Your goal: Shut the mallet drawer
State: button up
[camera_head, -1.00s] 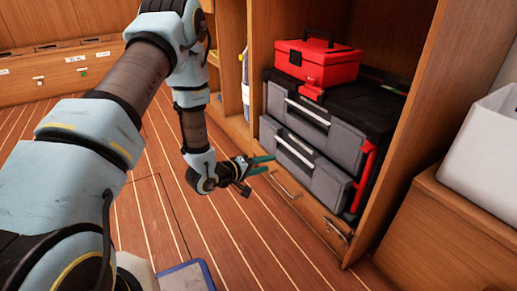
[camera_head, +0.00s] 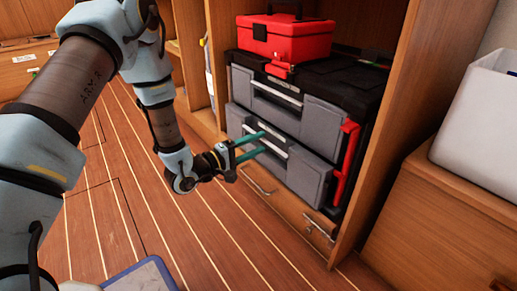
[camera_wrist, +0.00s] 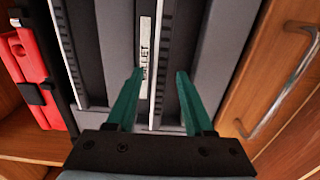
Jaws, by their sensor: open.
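The mallet drawer (camera_head: 310,172) is the lower of two grey drawers in a black-topped tool case in the wooden cabinet. It seems to stand slightly forward of the upper drawer. A pale label strip ending in "LET" (camera_wrist: 145,50) shows on its front in the wrist view. My gripper (camera_head: 264,143) is open and empty, its two green fingers pointing at the left-middle of this front. I cannot tell whether the fingertips touch the front.
The upper grey drawer (camera_head: 265,97) sits directly above, with a red toolbox (camera_head: 287,38) on the case. A wooden drawer with a metal handle (camera_head: 258,183) lies below. The cabinet's right side panel (camera_head: 385,140) stands close by. A white bin (camera_head: 480,130) is at right.

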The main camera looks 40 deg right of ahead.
jog(key=shift+s+d, duration=0.1)
jog(key=shift+d, duration=0.45)
grip_shut()
dwell(1.1)
